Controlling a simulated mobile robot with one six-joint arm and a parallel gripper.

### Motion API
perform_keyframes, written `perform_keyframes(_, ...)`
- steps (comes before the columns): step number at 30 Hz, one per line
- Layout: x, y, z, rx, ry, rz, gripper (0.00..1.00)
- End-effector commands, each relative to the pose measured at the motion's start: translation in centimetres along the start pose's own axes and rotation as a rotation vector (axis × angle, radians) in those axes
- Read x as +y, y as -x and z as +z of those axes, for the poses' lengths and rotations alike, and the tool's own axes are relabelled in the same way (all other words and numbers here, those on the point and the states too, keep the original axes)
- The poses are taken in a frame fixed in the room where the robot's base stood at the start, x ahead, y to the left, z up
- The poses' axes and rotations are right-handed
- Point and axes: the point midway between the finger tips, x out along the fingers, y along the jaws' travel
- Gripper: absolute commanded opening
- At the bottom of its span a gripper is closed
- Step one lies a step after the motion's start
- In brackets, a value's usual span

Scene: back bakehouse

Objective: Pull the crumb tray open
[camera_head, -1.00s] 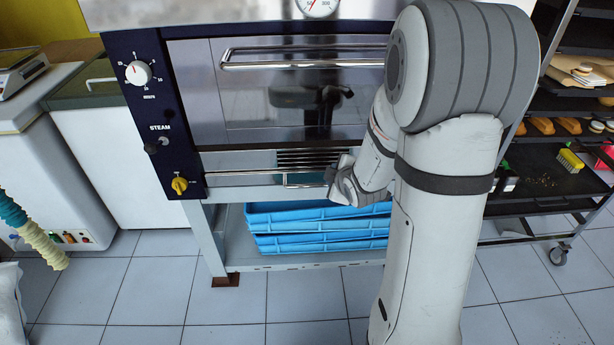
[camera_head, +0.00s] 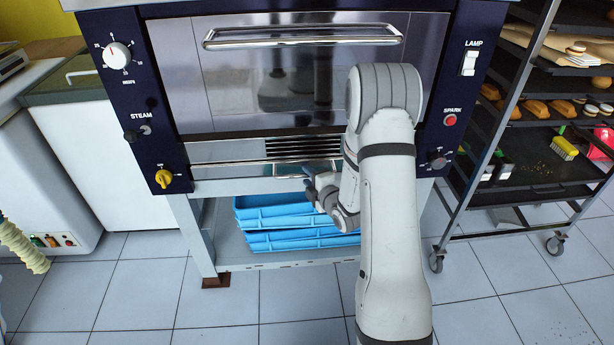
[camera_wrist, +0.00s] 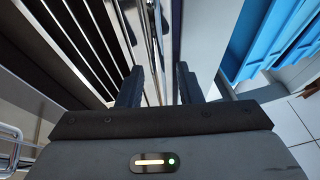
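The crumb tray (camera_head: 225,172) is a shallow steel front below the oven door and grille, and appears closed against the oven. My gripper (camera_head: 316,188) is low in front of its right part; my arm covers some of the front. In the wrist view my gripper (camera_wrist: 158,88) has its two dark fingers apart. A thin chrome bar (camera_wrist: 157,45) runs up the picture between or just beyond the fingertips; I cannot tell whether it is the tray's handle or its edge. No contact is clear.
Above is the oven door with its long handle (camera_head: 300,37). Blue crates (camera_head: 285,222) lie on the shelf beneath. A wheeled rack (camera_head: 530,190) with loaded trays stands at the right, and a white cabinet (camera_head: 95,160) at the left. Tiled floor in front is clear.

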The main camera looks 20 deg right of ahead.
Motion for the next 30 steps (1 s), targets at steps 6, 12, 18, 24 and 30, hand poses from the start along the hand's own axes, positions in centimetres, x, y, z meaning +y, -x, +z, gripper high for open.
perform_keyframes(6, 0.0, -1.6, 0.0, -0.001, -0.001, 0.0, 0.32)
perform_keyframes(12, 0.0, -1.7, 0.1, -0.002, -0.002, -0.001, 0.32)
perform_keyframes(18, 0.0, -1.7, 0.1, -0.002, -0.002, 0.0, 0.2)
perform_keyframes(24, 0.0, -1.7, 0.1, -0.002, -0.002, 0.0, 0.04)
perform_keyframes(30, 0.0, -1.7, 0.1, -0.002, -0.002, -0.001, 0.0)
